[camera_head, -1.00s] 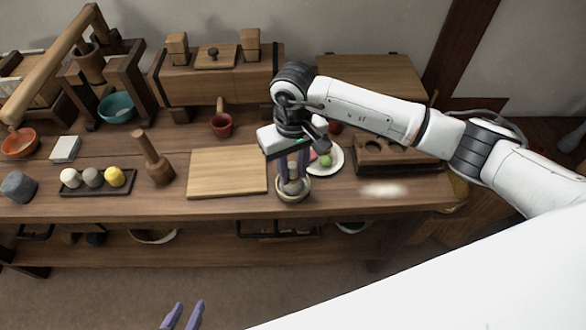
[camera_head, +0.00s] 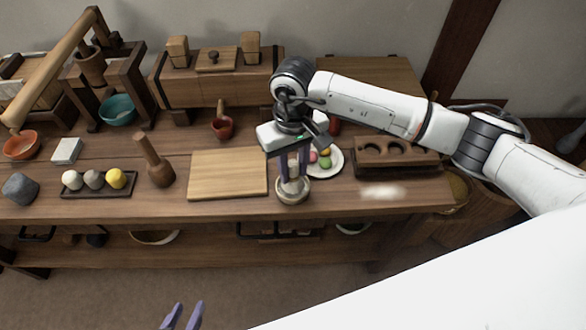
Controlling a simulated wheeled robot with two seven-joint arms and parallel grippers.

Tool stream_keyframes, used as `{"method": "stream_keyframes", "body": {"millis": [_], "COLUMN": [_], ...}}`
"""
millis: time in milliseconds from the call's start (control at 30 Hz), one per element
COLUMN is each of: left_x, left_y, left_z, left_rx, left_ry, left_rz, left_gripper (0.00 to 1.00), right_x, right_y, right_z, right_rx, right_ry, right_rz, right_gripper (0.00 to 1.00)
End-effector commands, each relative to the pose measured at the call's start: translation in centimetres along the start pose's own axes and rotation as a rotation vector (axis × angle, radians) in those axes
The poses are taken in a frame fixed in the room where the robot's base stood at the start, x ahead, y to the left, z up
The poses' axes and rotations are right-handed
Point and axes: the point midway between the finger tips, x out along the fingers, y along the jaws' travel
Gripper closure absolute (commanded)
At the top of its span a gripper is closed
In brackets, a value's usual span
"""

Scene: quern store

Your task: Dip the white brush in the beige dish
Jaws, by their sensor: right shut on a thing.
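My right gripper (camera_head: 293,168) points straight down at the table's front. It is shut on a pale upright thing, which I take to be the white brush (camera_head: 293,172). The brush is partly hidden between the fingers. Its lower end is at the small round beige dish (camera_head: 293,197), directly below. I cannot tell whether the brush end touches what is in the dish. My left gripper (camera_head: 183,316) shows only its two purple fingertips at the bottom edge. They are apart, with nothing between them.
A wooden board (camera_head: 228,174) lies just left of the dish. A white plate (camera_head: 330,163) with colored balls and a wooden mold (camera_head: 395,160) stand to the right. A white patch (camera_head: 383,192) lies on the front tabletop. A wooden pestle (camera_head: 155,160) stands further left.

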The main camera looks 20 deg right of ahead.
Motion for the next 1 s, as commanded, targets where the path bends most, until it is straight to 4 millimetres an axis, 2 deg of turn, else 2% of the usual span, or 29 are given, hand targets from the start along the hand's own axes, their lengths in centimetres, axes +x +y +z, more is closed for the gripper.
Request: {"method": "stream_keyframes", "body": {"millis": [100, 533, 1000], "left_x": [-0.5, -1.4, -1.5], "left_y": [0.1, 0.2, 0.2], "left_z": [-0.4, -1.4, -1.4], "left_rx": [0.000, 0.000, -0.001], "left_ry": [0.000, 0.000, -0.001], "left_rz": [0.000, 0.000, 0.000], "left_gripper": [0.69, 0.69, 0.69], "right_x": [-1.3, -4.7, -5.2], "right_y": [0.0, 0.0, 0.0], "right_z": [-0.1, -0.1, -0.1], "right_rx": [0.000, 0.000, 0.000], "right_ry": [0.003, 0.004, 0.004], "right_rz": [0.000, 0.000, -0.001], "right_gripper": [0.91, 0.91, 0.91]}}
